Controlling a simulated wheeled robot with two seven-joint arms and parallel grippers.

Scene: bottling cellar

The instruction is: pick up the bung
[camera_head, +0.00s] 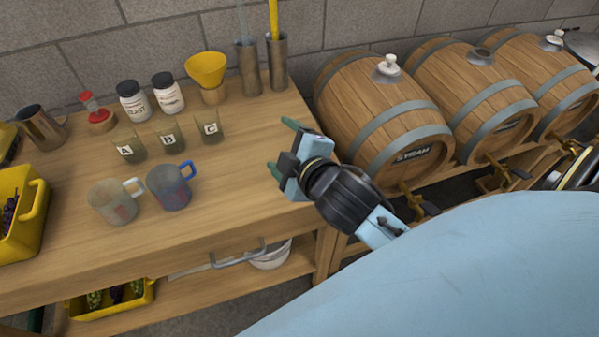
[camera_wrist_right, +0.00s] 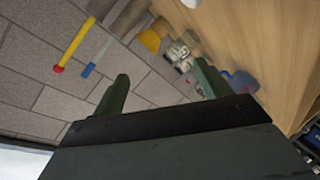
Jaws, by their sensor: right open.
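A pale, knobbed stopper that looks like a bung (camera_head: 388,66) sits on top of the nearest barrel (camera_head: 365,110), at the right of the head view. A similar pale stopper (camera_head: 554,40) is on the far right barrel (camera_head: 535,80). The top of the middle barrel (camera_head: 465,95) shows a dark round spot (camera_head: 481,56) and no pale knob. My right gripper (camera_head: 281,146) is open and empty above the table's right end, left of and apart from the nearest barrel. Its two green fingers also show in the right wrist view (camera_wrist_right: 160,86). My left gripper is out of view.
The wooden table (camera_head: 240,185) holds two mugs, labelled glasses, white jars, a yellow funnel (camera_head: 206,72), metal cylinders, a red-topped item (camera_head: 95,110) and a yellow crate (camera_head: 35,215). A stone wall stands behind. The table's right end is mostly clear.

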